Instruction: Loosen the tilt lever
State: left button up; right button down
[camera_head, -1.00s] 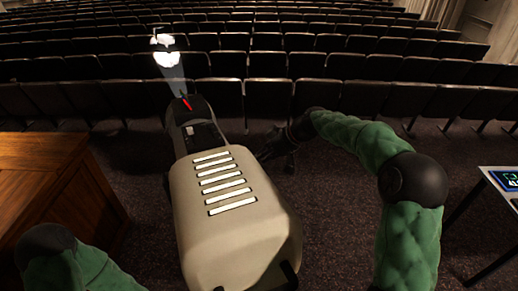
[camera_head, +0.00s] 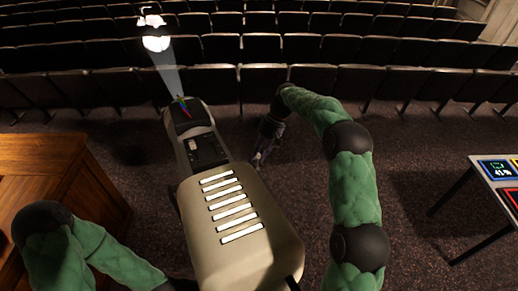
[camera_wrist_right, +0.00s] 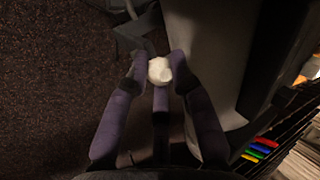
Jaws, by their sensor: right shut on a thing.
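A beige spotlight (camera_head: 225,245) with white slots along its top stands at centre in the head view, its dark nose facing the seats. My right gripper (camera_head: 262,145) is low beside its right side. In the right wrist view, the fingers of my right gripper (camera_wrist_right: 160,64) are closed around a white round knob (camera_wrist_right: 160,71), which appears to be the tilt lever's end. The lever's shaft cannot be made out. My left arm shows at the lower left of the head view, but its gripper is out of view.
Coloured tabs (camera_wrist_right: 262,147) show on the spotlight in the right wrist view. A wooden cabinet (camera_head: 50,170) stands left, and a table with lit screens (camera_head: 497,170) stands right. Rows of dark seats (camera_head: 300,80) fill the back. Dark carpet (camera_head: 420,150) is open between.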

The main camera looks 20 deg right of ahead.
jog(key=shift+w+g+p, duration=0.4)
jog(key=shift+w+g, duration=0.1)
jog(key=shift+g, duration=0.2)
jog(key=shift+f, duration=0.1)
jog(key=c, duration=1.3)
grip_release()
jog(key=shift+d, duration=0.1)
jog(key=shift+w, duration=0.1)
jog(key=shift+v, duration=3.75)
